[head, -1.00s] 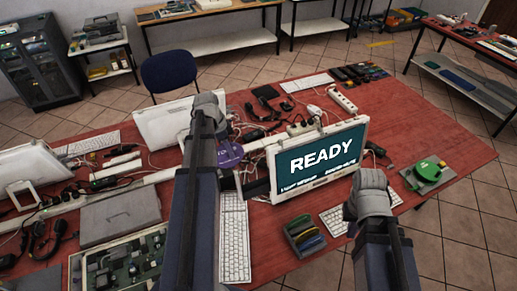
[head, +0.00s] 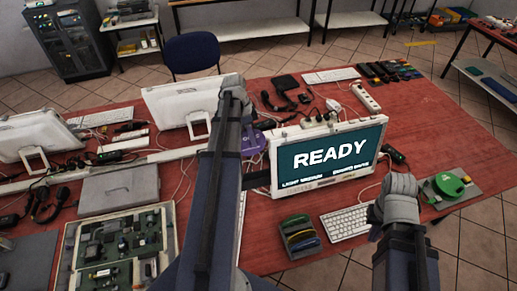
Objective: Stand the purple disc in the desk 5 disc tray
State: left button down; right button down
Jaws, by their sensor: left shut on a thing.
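The purple disc (head: 254,142) shows just right of my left forearm, left of the READY monitor. My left gripper (head: 246,118) is shut on it, with the fingers mostly hidden behind my own wrist. A small grey tray (head: 288,246) with several coloured discs standing in it, green, yellow and blue among them, sits on the red desk in front of the monitor. No label on it is readable. My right gripper (head: 399,190) is right of the monitor, above the desk; its fingers are not clear.
The READY monitor (head: 333,160) stands just behind the tray, with a white keyboard (head: 345,224) to the tray's right. A green round item on a grey plate (head: 450,187) lies at the right. An open circuit-board case (head: 120,245) is at the lower left. Cables and power strips clutter the back.

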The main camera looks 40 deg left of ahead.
pick_arm(q)
jog(key=shift+w+d+f+b, duration=0.15)
jog(key=shift+f+b, duration=0.15)
jog(key=shift+f, duration=0.15)
jog(key=shift+w+f+b, duration=0.1)
jog(key=shift+f+b, duration=0.2)
jog(key=shift+f, duration=0.15)
jog(key=shift+b+x, duration=0.95)
jog(key=shift+f, duration=0.15)
